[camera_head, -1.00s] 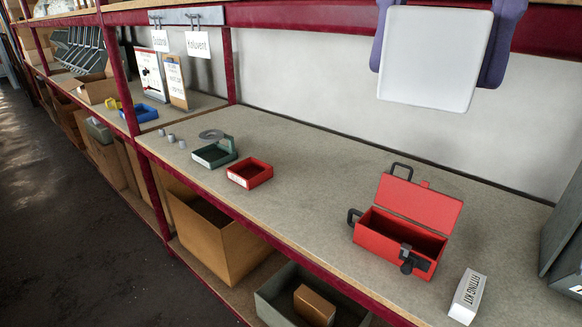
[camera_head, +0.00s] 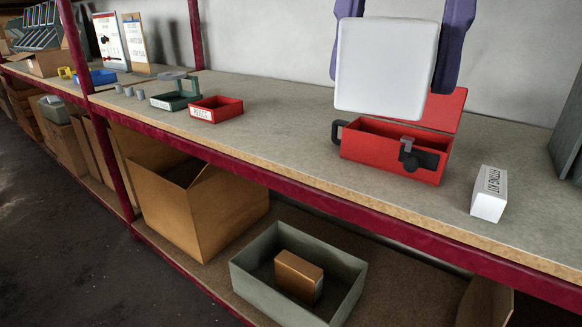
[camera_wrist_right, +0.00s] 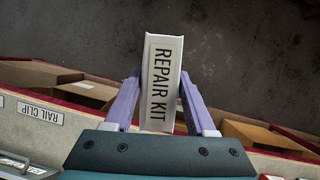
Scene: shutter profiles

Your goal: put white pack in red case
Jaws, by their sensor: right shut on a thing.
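My right gripper (camera_head: 392,72) is shut on a white pack (camera_head: 386,62), one purple finger on each side. In the right wrist view, the pack (camera_wrist_right: 161,82) reads REPAIR KIT between the fingers of the gripper (camera_wrist_right: 160,100). The red case (camera_head: 375,153) stands open on the bench, lid raised at the back, with a dark latch on its front and a handle at its left end. In the head view the held pack covers part of the lid and the case's rear opening. A second white pack (camera_head: 489,196), lettered FITTING KIT, stands on the bench right of the case.
A red REJECT tray (camera_head: 216,109), a green tray (camera_head: 177,98) and small grey parts lie left on the bench. Below are a cardboard box (camera_head: 185,220) and a grey bin (camera_head: 270,280). A grey object (camera_head: 569,130) stands at the right edge. The bench between tray and case is clear.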

